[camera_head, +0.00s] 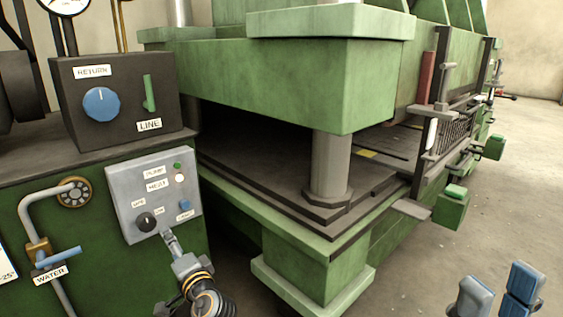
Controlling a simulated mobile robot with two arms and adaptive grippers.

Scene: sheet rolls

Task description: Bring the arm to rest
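My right gripper (495,294) shows at the bottom right edge. Only its two blue-grey fingertips are in view. They stand apart with bare floor between them, and nothing is held. The rest of that arm is outside the picture. The fingertips are over the floor, clear of the green press (320,82).
A grey control panel (177,217) and a dark box with a blue knob (101,104) are at left. A green block (451,210) juts from the press. Floor (425,262) at right is open.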

